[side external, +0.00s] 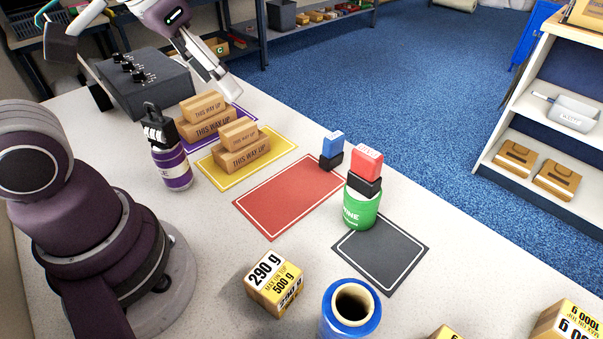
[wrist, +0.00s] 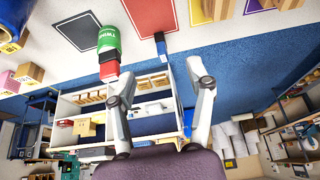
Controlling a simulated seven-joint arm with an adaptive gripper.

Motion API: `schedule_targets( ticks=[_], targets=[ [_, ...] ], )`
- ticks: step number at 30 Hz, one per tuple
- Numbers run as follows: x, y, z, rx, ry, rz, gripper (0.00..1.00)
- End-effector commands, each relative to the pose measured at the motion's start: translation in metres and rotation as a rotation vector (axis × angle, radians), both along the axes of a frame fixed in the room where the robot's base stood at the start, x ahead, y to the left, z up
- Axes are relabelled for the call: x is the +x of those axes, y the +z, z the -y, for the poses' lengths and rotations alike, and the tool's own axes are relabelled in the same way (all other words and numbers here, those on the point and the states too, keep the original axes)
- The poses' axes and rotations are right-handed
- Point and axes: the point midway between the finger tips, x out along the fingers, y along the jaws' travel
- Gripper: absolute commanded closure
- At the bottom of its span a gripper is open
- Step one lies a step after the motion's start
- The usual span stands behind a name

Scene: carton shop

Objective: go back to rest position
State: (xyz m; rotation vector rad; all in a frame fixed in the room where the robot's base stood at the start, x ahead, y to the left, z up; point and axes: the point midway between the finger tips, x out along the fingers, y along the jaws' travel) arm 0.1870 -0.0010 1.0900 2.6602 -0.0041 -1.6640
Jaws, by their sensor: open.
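My gripper (side external: 222,88) is at the upper left of the side view, raised above the far end of the counter near the purple mat (side external: 246,113). Its fingers are spread apart with nothing between them. In the wrist view both fingers (wrist: 163,82) show apart, with shelving and blue floor beyond them. Stacked brown cartons stand on the purple mat and on the yellow mat (side external: 203,172), below and beside my gripper and apart from it.
The red mat (side external: 285,195) is bare in its middle. A blue-and-black stamp (side external: 332,147) stands at its far edge. A red-and-black stamp (side external: 366,164) sits on a green twine spool (side external: 360,209) by the black mat (side external: 385,270). A purple spool (side external: 174,168) and dark control box (side external: 135,82) stand left.

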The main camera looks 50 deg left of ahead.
Motion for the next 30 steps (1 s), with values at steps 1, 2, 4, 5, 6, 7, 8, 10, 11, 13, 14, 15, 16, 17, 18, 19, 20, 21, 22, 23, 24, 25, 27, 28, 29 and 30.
schedule_targets(
  ticks=[1, 2, 4, 5, 6, 7, 8, 10, 11, 13, 14, 15, 16, 17, 18, 19, 20, 21, 22, 23, 24, 25, 27, 28, 29, 30],
  targets=[
    [-0.010, -0.006, -0.001, 0.002, 0.001, 0.021, 0.47],
    [-0.014, -0.009, -0.001, 0.003, 0.001, 0.027, 0.47],
    [-0.020, -0.014, -0.001, 0.004, 0.000, 0.038, 0.47],
    [-0.021, -0.015, -0.001, 0.004, 0.000, 0.042, 0.47],
    [-0.022, -0.016, -0.001, 0.005, 0.001, 0.041, 0.47],
    [-0.022, -0.017, -0.002, 0.005, 0.001, 0.041, 0.47],
    [-0.022, -0.017, -0.001, 0.005, 0.001, 0.041, 0.47],
    [-0.022, -0.016, -0.001, 0.005, 0.001, 0.040, 0.47],
    [-0.022, -0.016, -0.001, 0.004, 0.000, 0.040, 0.47],
    [-0.022, -0.016, -0.001, 0.004, 0.000, 0.040, 0.47],
    [-0.022, -0.016, -0.001, 0.004, 0.000, 0.039, 0.47],
    [-0.022, -0.016, -0.001, 0.004, 0.000, 0.039, 0.47],
    [-0.022, -0.016, -0.001, 0.004, 0.000, 0.039, 0.47],
    [-0.022, -0.016, -0.001, 0.004, 0.000, 0.039, 0.47],
    [-0.022, -0.016, -0.001, 0.004, 0.000, 0.039, 0.47],
    [-0.022, -0.016, -0.001, 0.004, 0.000, 0.039, 0.47],
    [-0.022, -0.016, -0.001, 0.004, 0.000, 0.039, 0.47],
    [-0.022, -0.016, -0.001, 0.004, 0.000, 0.039, 0.47],
    [-0.022, -0.016, -0.001, 0.004, 0.000, 0.039, 0.47],
    [-0.022, -0.016, -0.001, 0.004, 0.000, 0.039, 0.47],
    [-0.022, -0.016, -0.001, 0.004, 0.000, 0.039, 0.47],
    [-0.022, -0.016, -0.001, 0.004, 0.000, 0.039, 0.47],
    [-0.022, -0.016, -0.001, 0.004, 0.000, 0.039, 0.47],
    [-0.022, -0.016, -0.001, 0.004, 0.000, 0.039, 0.47],
    [-0.022, -0.016, -0.001, 0.004, 0.000, 0.039, 0.47],
    [-0.022, -0.016, -0.001, 0.004, 0.000, 0.039, 0.47]
  ],
)
